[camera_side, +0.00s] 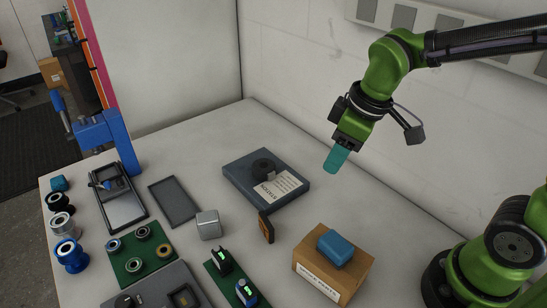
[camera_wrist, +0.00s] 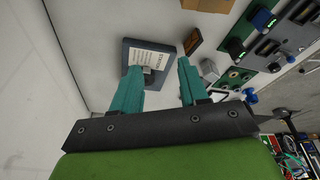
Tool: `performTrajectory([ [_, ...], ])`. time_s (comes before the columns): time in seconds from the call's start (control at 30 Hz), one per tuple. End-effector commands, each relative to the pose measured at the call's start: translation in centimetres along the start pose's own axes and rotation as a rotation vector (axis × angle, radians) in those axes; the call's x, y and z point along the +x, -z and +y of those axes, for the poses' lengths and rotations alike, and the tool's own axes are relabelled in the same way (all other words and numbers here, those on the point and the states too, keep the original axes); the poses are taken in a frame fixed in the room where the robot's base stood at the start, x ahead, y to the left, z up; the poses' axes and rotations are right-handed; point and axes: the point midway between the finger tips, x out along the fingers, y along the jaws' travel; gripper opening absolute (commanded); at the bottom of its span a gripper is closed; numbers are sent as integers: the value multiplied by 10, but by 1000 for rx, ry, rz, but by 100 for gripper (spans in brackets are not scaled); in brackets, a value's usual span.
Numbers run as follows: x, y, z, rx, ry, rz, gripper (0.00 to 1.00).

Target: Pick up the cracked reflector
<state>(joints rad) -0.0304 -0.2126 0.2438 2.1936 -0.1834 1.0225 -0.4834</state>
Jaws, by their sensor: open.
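An orange reflector in a dark frame (camera_side: 266,227) stands on edge on the bench, in front of the dark blue slab. It also shows in the wrist view (camera_wrist: 194,40), beyond the right finger. A crack in it is too small to make out. My gripper (camera_side: 335,162) has teal fingers and hangs above the bench, up and to the right of the reflector. In the wrist view the fingers (camera_wrist: 158,66) are apart, with nothing held between them.
A cardboard box (camera_side: 345,278) with a blue block (camera_side: 335,247) stands right of the reflector. A grey cube (camera_side: 208,224) stands left. A green board (camera_side: 140,252) carries several rings. Walls bound the back.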

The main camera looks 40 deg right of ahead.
Motion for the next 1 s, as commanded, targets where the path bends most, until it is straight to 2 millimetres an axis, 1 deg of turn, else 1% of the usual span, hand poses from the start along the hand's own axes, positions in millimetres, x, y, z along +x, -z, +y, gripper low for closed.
performTrajectory([
  [0.03,11,12,-9,-182,18,-48,44],
  [0.07,17,18,-14,-296,29,-70,44],
  [0.1,23,26,-20,-446,46,-95,44],
  [0.17,32,37,-30,-665,76,-125,44],
  [0.2,37,44,-36,-808,100,-140,44],
  [0.27,45,53,-45,-1019,138,-156,44],
  [0.3,50,59,-51,-1155,164,-160,44],
  [0.37,56,68,-59,-1357,203,-162,44],
  [0.4,59,73,-64,-1489,229,-158,44],
  [0.47,62,81,-70,-1681,264,-147,44],
  [0.5,63,86,-73,-1802,285,-137,44],
  [0.6,61,96,-76,-2069,317,-113,44],
  [0.7,54,102,-75,-2270,324,-97,44],
  [0.8,53,100,-73,-2394,344,-95,44],
  [0.9,54,99,-72,-2457,359,-88,44],
  [1.0,64,95,-73,-2474,366,-86,44],
])
